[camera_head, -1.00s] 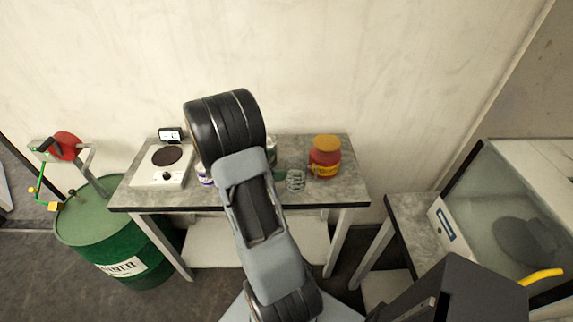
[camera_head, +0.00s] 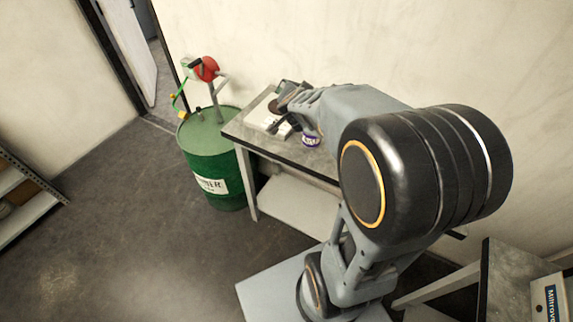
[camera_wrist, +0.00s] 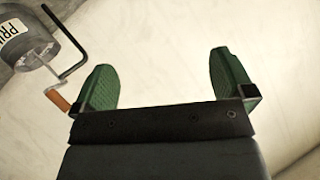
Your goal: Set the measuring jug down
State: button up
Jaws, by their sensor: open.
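I cannot make out the measuring jug in either current view. My gripper (camera_wrist: 165,82) shows in the wrist view with its two green finger pads wide apart and nothing between them. Behind the pads is only a pale, blurred surface. In the head view my arm reaches left across the workbench (camera_head: 291,149), and its end is close to the white scale (camera_head: 258,112) at the bench's left end. Most of the bench top is hidden behind my arm.
A small white and purple tin (camera_head: 310,140) stands on the bench below my arm. A green drum (camera_head: 210,160) with a red-topped pump (camera_head: 207,69) is left of the bench. Open floor lies at left.

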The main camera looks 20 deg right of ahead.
jog(key=s+a+n+g+y, duration=0.3)
jog(key=s+a+n+y, duration=0.5)
jog(key=a, duration=0.6)
jog(key=s+d+f+n+g+h, duration=0.1)
jog(key=s+f+n+g+h, duration=0.1)
jog(key=s, duration=0.9)
jog(key=shift+s+f+n+g, duration=0.2)
jog(key=shift+s+n+g, duration=0.1)
jog(key=shift+n+g, duration=0.6)
